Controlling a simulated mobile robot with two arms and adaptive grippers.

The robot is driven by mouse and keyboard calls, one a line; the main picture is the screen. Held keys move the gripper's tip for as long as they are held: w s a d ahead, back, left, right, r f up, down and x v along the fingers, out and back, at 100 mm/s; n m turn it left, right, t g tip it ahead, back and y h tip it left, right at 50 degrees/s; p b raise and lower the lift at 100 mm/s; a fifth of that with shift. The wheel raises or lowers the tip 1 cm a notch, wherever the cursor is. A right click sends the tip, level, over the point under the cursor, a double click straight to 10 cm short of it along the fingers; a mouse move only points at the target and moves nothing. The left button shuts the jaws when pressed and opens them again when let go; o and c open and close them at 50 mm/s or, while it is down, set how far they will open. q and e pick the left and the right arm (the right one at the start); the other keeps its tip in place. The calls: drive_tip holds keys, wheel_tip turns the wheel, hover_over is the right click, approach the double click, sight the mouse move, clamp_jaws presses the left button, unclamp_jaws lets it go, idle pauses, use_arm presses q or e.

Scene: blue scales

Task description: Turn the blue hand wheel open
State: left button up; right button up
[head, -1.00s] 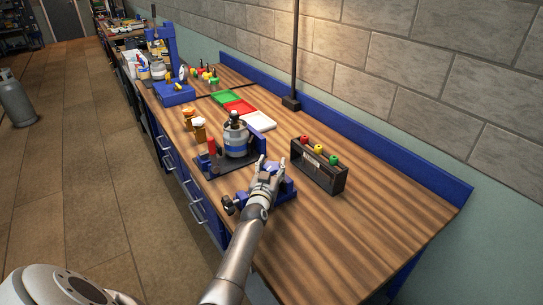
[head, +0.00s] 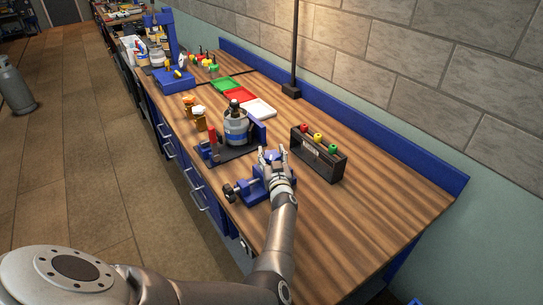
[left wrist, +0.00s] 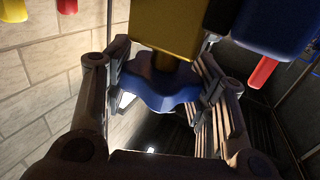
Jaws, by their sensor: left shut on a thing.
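The blue hand wheel (left wrist: 160,95) has a wavy, lobed rim and sits on a short stem against a brass-yellow block (left wrist: 165,28) in the left wrist view. My left gripper (left wrist: 160,88) is shut on the wheel, with a finger at each side of its rim. In the head view my left gripper (head: 273,157) is above the blue vise (head: 250,187) on the bench, and it mostly hides the wheel. My right gripper is not in view.
A grey-blue canister (head: 236,128) on a dark base stands behind left. The wooden bench top (head: 375,205) is clear at the right front.

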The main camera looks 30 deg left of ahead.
use_arm(q)
drive_tip(key=o, duration=1.1)
drive_tip(key=shift+c, duration=0.2)
drive_tip(key=shift+m+t+h, duration=0.3)
